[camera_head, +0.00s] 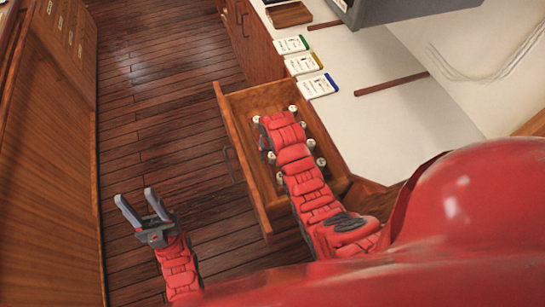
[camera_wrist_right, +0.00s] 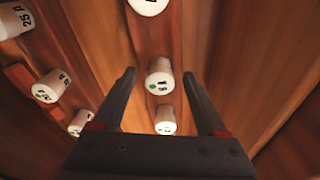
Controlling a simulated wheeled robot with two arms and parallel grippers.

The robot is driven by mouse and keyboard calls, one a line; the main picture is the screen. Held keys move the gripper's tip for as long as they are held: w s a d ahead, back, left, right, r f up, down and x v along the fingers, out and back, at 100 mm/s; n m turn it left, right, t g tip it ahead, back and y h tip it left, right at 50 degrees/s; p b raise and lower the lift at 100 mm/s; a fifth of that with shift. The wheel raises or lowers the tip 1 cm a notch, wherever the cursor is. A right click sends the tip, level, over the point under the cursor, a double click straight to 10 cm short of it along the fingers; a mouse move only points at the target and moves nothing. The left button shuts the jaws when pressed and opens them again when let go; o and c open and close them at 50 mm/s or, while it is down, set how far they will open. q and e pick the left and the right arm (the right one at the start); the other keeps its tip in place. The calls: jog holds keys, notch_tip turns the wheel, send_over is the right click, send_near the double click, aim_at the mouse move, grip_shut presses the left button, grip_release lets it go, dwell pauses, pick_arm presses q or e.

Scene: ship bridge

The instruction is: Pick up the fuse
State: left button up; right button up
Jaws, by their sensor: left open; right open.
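Several white cylindrical fuses (camera_head: 311,143) with dark printed markings stand in the open wooden drawer (camera_head: 236,160). My right arm reaches over the drawer and hides part of its inside; its gripper is mostly hidden in the head view. In the right wrist view my right gripper (camera_wrist_right: 159,74) is open. One fuse with a green dot (camera_wrist_right: 159,84) shows between its fingers, and another fuse (camera_wrist_right: 166,112) shows closer to the palm. I cannot tell the fingers' height relative to them. My left gripper (camera_head: 145,206) is open and empty above the floor, left of the drawer.
More fuses lie to the left (camera_wrist_right: 50,86) and at the top (camera_wrist_right: 148,4) of the right wrist view. A white counter (camera_head: 385,125) with colored-edged cards (camera_head: 303,64) is right of the drawer. A wooden cabinet (camera_head: 50,150) stands at left, with clear plank floor (camera_head: 150,100) between.

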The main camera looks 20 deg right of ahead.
grip_shut()
dwell(0.4)
